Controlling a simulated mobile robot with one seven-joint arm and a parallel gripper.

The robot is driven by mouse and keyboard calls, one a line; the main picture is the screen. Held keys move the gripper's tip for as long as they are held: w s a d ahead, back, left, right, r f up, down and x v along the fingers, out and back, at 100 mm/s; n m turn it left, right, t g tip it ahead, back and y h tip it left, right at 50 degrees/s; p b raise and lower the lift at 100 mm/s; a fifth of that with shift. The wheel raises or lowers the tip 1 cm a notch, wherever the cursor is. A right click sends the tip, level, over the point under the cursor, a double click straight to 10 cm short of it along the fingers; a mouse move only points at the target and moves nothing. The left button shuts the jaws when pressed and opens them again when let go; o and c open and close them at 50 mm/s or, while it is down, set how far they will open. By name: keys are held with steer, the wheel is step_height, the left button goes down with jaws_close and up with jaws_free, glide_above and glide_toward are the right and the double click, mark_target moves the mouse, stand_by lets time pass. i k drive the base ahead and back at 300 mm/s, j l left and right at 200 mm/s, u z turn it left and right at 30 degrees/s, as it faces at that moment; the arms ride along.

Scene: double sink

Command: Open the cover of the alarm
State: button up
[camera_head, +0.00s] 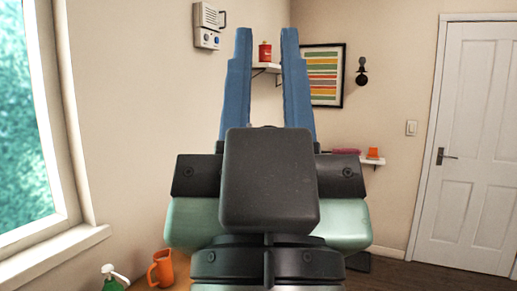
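A small white wall box (206,26), which looks like the alarm, is mounted high on the left wall. It has a dark bracket-like part on its upper right side and a small blue spot low on its front. I cannot tell which part is the cover or how it stands. My gripper (267,32) points up in the middle of the view, its two blue fingers spread apart with nothing between them. Its left fingertip appears a little right of the box, apart from it in the picture. The depth between them is unclear.
A window (25,120) is at the left. An orange mug (161,268) and a green spray bottle (113,277) stand at the lower left. A shelf with a red container (265,52) and a striped picture (323,75) are behind my gripper. A white door (474,145) is at the right.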

mark_target(211, 16)
steer(key=i, duration=1.7)
